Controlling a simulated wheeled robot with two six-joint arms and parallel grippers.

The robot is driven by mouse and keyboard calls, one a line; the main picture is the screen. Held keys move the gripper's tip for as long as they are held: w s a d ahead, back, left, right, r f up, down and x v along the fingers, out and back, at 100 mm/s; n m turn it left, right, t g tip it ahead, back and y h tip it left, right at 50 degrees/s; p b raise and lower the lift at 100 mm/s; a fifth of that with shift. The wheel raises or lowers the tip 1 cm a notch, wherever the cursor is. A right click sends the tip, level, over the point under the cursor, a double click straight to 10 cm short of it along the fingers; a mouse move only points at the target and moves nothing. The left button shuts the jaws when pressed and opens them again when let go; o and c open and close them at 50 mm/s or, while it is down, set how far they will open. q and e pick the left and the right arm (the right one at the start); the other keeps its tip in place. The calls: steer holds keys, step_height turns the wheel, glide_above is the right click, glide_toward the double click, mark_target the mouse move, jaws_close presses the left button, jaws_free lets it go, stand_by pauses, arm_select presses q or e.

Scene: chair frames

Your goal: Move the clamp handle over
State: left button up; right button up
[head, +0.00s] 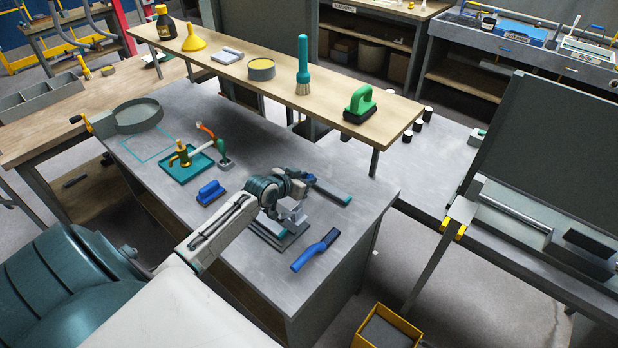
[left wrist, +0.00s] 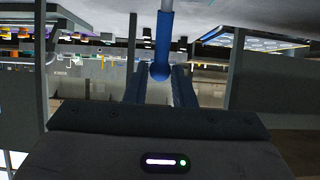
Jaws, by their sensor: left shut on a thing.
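My left gripper (head: 292,212) is over the right half of the grey bench, above a grey metal fixture (head: 268,234) that it partly hides. In the left wrist view, a blue handle (left wrist: 164,38) with a rounded end stands between the two fingers of the left gripper (left wrist: 160,80). The gripper is shut on this handle, which looks like the clamp handle. In the head view the gripper and wrist hide the handle, and how it joins the fixture cannot be made out. My right gripper is not in view.
A blue-handled brush (head: 316,250) lies right of the fixture, and a blue brush (head: 210,192) lies left. A teal-ended bar (head: 332,192) lies behind the gripper. A teal tray (head: 187,168) stands further left. A raised wooden shelf (head: 225,68) runs along the back.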

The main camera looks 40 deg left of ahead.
arm_select(q)
steer(key=shift+s+r, duration=0.15)
steer(key=shift+s, duration=0.15)
steer(key=shift+f+v, duration=0.25)
steer(key=shift+v, duration=1.35)
steer(key=shift+s, duration=0.15)
steer(key=shift+s, duration=0.1)
steer(key=shift+s+a, duration=0.1)
steer(key=shift+s, duration=0.65)
steer(key=shift+s+r, duration=0.15)
steer(key=shift+s, duration=0.35)
jaws_close()
